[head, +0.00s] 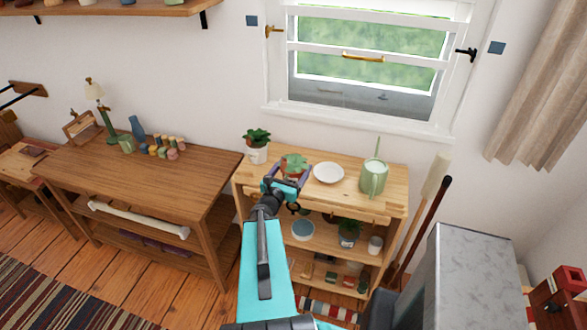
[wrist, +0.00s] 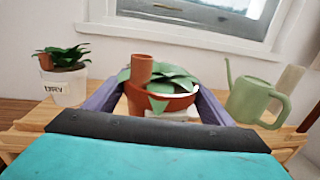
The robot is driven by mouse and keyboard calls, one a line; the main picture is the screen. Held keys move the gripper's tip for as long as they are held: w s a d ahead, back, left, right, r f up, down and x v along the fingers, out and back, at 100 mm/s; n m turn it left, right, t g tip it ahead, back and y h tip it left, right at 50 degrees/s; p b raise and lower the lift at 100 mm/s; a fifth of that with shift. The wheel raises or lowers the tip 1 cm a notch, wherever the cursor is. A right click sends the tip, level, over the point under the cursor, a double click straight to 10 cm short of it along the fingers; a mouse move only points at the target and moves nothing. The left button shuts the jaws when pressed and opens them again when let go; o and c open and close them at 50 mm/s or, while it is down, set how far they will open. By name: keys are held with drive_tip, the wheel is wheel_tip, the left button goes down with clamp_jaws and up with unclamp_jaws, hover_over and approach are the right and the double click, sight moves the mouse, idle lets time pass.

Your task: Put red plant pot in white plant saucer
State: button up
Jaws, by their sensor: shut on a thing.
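The red plant pot (wrist: 176,104) is a terracotta pot with broad green leaves and a small terracotta cylinder at its top. It also shows in the head view (head: 291,174). My gripper (head: 289,180) has its purple fingers on both sides of the pot and is shut on it. The pot looks upright, over the left-middle of the wooden shelf top; I cannot tell whether it touches the wood. The white plant saucer (head: 328,173) lies empty on the shelf top, just right of the pot. In the wrist view I cannot make out the saucer clearly.
A green watering can (head: 373,178) stands right of the saucer. A white pot with a plant (head: 257,154) stands at the shelf's back left. The window (head: 365,60) is behind. Lower shelves hold bowls and pots. A wooden table (head: 150,190) is to the left.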

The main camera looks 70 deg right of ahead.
drive_tip(key=shift+w+r, duration=0.1)
drive_tip(key=w+a+n+t+b, duration=0.2)
drive_tip(key=w+a+t+b, duration=0.1)
drive_tip(key=w+a, duration=1.2)
drive_tip(key=w+a+n+t+b, duration=0.3)
drive_tip(key=w+a, duration=0.7)
drive_tip(key=w, duration=0.9)
drive_tip(key=w+a+n+t+y+b, duration=0.1)
drive_tip(key=w+a+t+b, duration=0.1)
drive_tip(key=a, duration=1.1)
drive_tip(key=w+a+f+n+t+y+b, duration=0.1)
drive_tip(key=w+a+t+b, duration=0.1)
drive_tip(key=a, duration=1.2)
drive_tip(key=w+a+n+t+y+b, duration=0.1)
drive_tip(key=w+a+t+b, duration=0.1)
drive_tip(key=a, duration=1.1)
drive_tip(key=shift+w+a+f+y+b, duration=0.35)
drive_tip(key=shift+w+b, duration=0.4)
drive_tip(key=shift+w, duration=0.45)
drive_tip(key=shift+s, duration=0.1)
